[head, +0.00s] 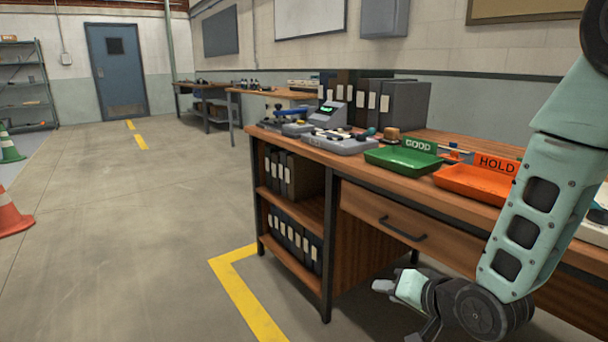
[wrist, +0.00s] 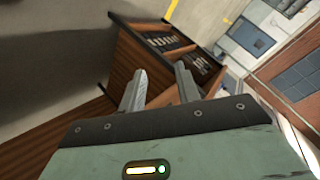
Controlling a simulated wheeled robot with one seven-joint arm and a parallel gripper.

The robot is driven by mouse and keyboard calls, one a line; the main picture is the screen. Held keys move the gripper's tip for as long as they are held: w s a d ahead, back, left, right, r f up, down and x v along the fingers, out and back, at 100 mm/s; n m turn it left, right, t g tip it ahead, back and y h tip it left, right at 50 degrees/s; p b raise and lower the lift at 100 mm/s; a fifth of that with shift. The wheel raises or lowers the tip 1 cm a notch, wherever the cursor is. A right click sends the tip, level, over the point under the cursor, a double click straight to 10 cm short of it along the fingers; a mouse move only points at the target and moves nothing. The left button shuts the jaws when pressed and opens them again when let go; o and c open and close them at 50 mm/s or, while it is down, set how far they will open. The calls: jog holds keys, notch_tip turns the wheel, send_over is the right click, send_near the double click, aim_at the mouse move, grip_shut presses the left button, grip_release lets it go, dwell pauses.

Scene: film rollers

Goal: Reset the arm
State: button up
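My gripper (wrist: 160,84) shows in the wrist view with its two grey fingers apart and nothing between them. The desk's wooden side and its shelf of binders show beyond the fingers, apart from them. In the head view my pale green arm comes down at the right, in front of the desk (head: 382,184). Its lower end is folded low, below the desk's drawer.
On the desk stand a green tray (head: 403,161) marked GOOD, an orange tray (head: 474,183) marked HOLD, a grey device (head: 343,144) and binders (head: 405,106). Traffic cones (head: 12,217) stand at the left. The floor left of the desk is clear.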

jog(key=s+a+r+n+g+h, duration=0.1)
jog(key=s+r+n+g, duration=0.25)
jog(key=s, duration=0.45)
jog(key=s+a+r+n+g+h, duration=0.1)
jog(key=s+r+n+g+h, duration=0.2)
jog(key=s, duration=0.5)
jog(key=s+a+r+n+g, duration=0.1)
jog(key=s+a+n+g, duration=0.15)
jog(key=s+n, duration=0.4)
notch_tip(320, 180, up, 32)
jog(key=s+d+m+g+p, duration=0.1)
jog(key=s+p, duration=0.2)
jog(key=p, duration=2.8)
jog(key=shift+d+m+p, duration=0.15)
jog(key=shift+m+p, duration=0.15)
jog(key=shift+p, duration=0.1)
